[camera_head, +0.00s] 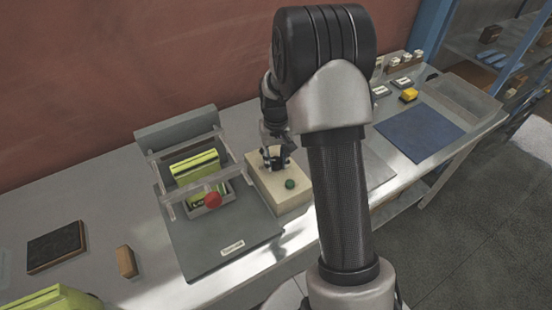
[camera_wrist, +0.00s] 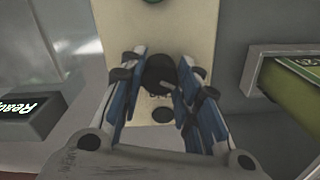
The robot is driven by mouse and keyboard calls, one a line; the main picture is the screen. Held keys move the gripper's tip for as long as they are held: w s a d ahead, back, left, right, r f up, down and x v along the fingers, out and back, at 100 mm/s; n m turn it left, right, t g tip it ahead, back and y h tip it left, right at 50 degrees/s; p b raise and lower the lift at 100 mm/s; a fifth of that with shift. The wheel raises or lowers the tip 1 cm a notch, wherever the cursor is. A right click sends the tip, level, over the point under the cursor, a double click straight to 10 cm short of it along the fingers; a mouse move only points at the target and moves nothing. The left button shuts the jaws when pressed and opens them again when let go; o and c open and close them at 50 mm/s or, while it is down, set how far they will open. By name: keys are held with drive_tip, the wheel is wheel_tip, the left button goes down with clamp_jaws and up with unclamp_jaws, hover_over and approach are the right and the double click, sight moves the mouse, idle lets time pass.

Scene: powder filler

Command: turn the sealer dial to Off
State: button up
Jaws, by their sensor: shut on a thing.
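The sealer control box (camera_head: 283,199) is a cream block on the bench, with a green button (camera_head: 290,184) on its near end. My gripper (camera_head: 275,162) points down over the far half of this box. In the wrist view my gripper (camera_wrist: 162,78) has its blue-and-grey fingers on both sides of the round black dial (camera_wrist: 160,70), shut on it. Dark lettering shows in part below the dial, but the fingers cover much of it. I cannot read which setting the dial points to.
The sealer (camera_head: 215,245), a grey plate with a clear frame and a red knob (camera_head: 213,199), stands close left, with a green-yellow pack (camera_head: 196,166) in it. A blue mat (camera_head: 420,134) lies right. A black pad (camera_head: 56,247) and a wooden block (camera_head: 126,261) lie far left.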

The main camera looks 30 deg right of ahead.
sight(276, 161)
drive_tip(key=o, duration=1.1)
drive_tip(key=shift+c, duration=0.2)
drive_tip(key=shift+r, duration=0.1)
wheel_tip(276, 161, up, 12)
drive_tip(key=s+a+r+n+t+b, duration=0.1)
drive_tip(key=s+a+r+t+b, duration=0.1)
drive_tip(key=s+a+r, duration=0.85)
drive_tip(key=s+a+f+n+t+b, duration=0.1)
drive_tip(key=s, duration=0.6)
drive_tip(key=s+a+f+n+t+b, duration=0.1)
drive_tip(key=s+a+f, duration=0.1)
drive_tip(key=s, duration=0.6)
drive_tip(key=shift+s+a+f+t, duration=0.25)
drive_tip(key=shift+f+t, duration=0.05)
